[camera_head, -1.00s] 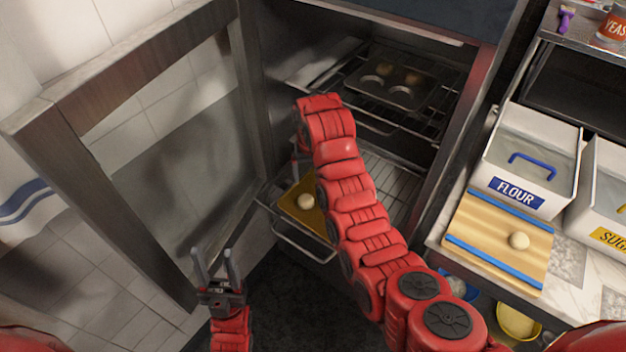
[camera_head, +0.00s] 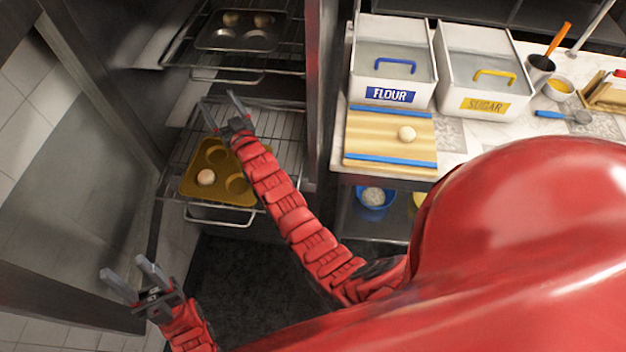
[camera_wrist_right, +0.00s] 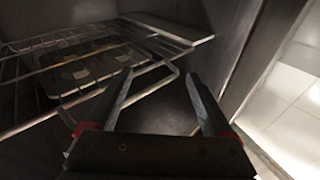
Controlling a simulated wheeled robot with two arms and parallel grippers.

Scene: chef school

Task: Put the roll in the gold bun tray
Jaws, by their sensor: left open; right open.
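The gold bun tray (camera_head: 218,193) lies on the lower oven rack. A pale roll (camera_head: 206,177) sits in its front left cup; other cups that show look empty. Another pale roll (camera_head: 407,134) rests on the wooden board on the counter. My right gripper (camera_head: 222,104) is open and empty, just above and behind the gold tray, and my right forearm hides the tray's right side. In the right wrist view its open fingers (camera_wrist_right: 160,76) point into the oven beside a wire rack. My left gripper (camera_head: 122,268) is open and empty at the lower left.
A dark bun tray (camera_head: 240,36) with two rolls stands on the upper oven rack (camera_head: 222,73). A blue bowl (camera_head: 376,209) stands under the counter. The dark floor before the oven is clear.

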